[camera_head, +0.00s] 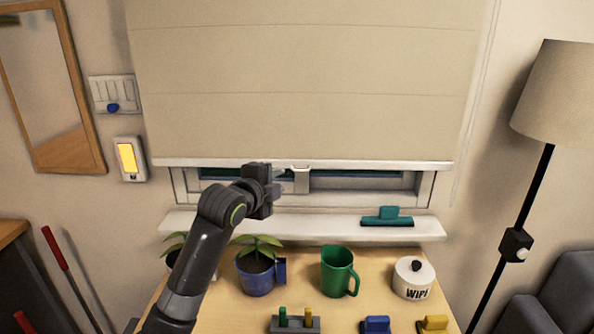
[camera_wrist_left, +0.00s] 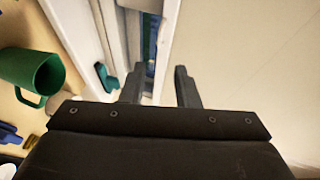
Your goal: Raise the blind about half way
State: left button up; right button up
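The beige blind (camera_head: 300,70) hangs over the window, its white bottom bar (camera_head: 310,163) a little above the sill, with a strip of window showing below. A pale pull tab (camera_head: 302,180) hangs from the middle of the bar. My left gripper (camera_head: 281,182) is just left of the tab, below the bar. In the left wrist view the blind (camera_wrist_left: 240,60) fills the right side, and my left gripper (camera_wrist_left: 159,86) has its fingers apart with nothing clearly held. Whether a finger touches the tab cannot be told. My right gripper is out of view.
A teal squeegee-like tool (camera_head: 387,217) lies on the white sill (camera_head: 340,228). Below, the wooden table (camera_head: 345,310) carries a potted plant (camera_head: 256,270), a green mug (camera_head: 337,272) and a white lidded jar (camera_head: 412,278). A lamp (camera_head: 563,95) stands at right.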

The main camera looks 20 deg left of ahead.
pick_arm(q)
jog(key=p+x, duration=0.2)
jog(key=x, duration=0.9)
jog(key=shift+w, duration=0.25)
grip_shut()
